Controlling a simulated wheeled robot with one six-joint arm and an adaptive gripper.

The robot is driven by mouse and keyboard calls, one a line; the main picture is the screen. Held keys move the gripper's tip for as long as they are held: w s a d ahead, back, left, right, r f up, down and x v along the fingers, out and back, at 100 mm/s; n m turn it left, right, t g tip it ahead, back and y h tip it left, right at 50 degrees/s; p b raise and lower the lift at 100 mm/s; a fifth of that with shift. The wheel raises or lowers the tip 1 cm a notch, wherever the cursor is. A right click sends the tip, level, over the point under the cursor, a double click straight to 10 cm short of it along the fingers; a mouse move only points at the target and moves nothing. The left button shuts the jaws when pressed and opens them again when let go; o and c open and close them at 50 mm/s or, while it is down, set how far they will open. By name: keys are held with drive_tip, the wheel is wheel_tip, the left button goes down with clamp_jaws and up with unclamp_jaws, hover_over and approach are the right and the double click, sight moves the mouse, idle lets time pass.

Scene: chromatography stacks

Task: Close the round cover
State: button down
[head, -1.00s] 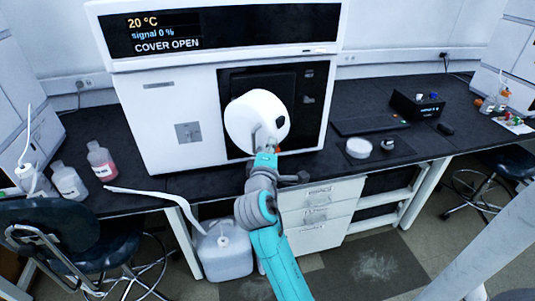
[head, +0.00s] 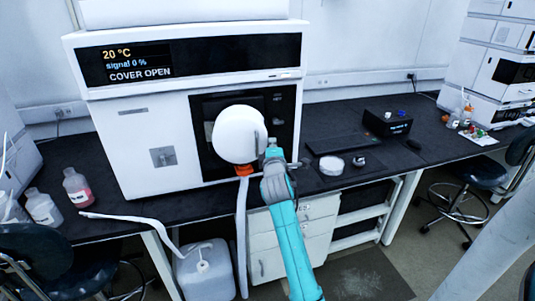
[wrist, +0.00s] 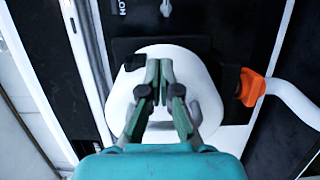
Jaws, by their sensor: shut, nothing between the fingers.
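The round cover (head: 238,134) is a white disc on the dark front panel of the white instrument (head: 150,140). It faces the head camera nearly flat; whether its far side touches the panel is hidden. The instrument's display (head: 138,63) reads COVER OPEN. My gripper (head: 271,150) is at the cover's lower right edge, its fingers shut and empty. In the wrist view the closed fingertips (wrist: 159,66) lie over the white cover (wrist: 205,90); I cannot tell whether they touch it.
An orange fitting (head: 243,170) with a white hose (head: 241,235) hangs just below the cover. It also shows in the wrist view (wrist: 251,88). A white round dish (head: 332,166) and a black box (head: 387,123) stand on the bench to the right. Bottles (head: 77,187) stand left.

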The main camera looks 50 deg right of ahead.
drive_tip(key=shift+w+d, duration=0.4)
drive_tip(key=shift+d, duration=0.5)
drive_tip(key=shift+w+d, duration=0.4)
drive_tip(key=shift+d, duration=0.5)
drive_tip(key=shift+w+d, duration=0.4)
drive_tip(key=shift+d, duration=0.5)
